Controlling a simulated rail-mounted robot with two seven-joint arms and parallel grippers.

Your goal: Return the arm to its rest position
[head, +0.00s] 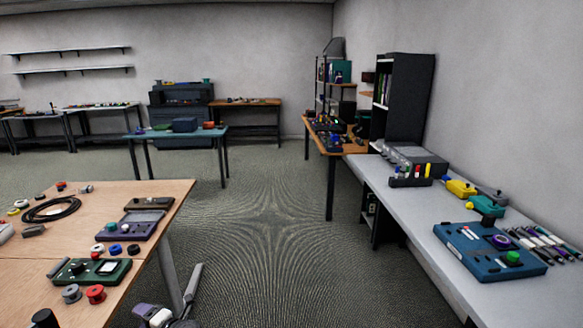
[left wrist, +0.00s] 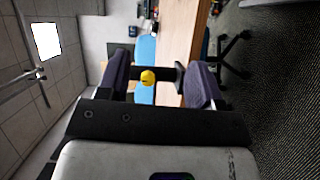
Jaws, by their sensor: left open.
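My left gripper (head: 178,300) shows at the bottom edge of the head view, low beside the front right corner of the wooden table. Its jaws are apart, with no object visibly held. In the left wrist view its two dark fingers (left wrist: 160,82) stand wide apart. A small yellow object (left wrist: 147,78) appears between them in the picture; it looks to be beyond the fingers, but its distance is hard to tell. A coiled black cable (head: 50,209) lies on the wooden table (head: 158,190) at left. My right gripper is not in view.
The wooden table holds a green device (head: 90,270), a purple device (head: 128,227) and several spools. A grey bench (head: 415,205) along the right wall carries a blue device (head: 488,252) and pens. The carpeted floor (head: 270,235) between table and bench is clear.

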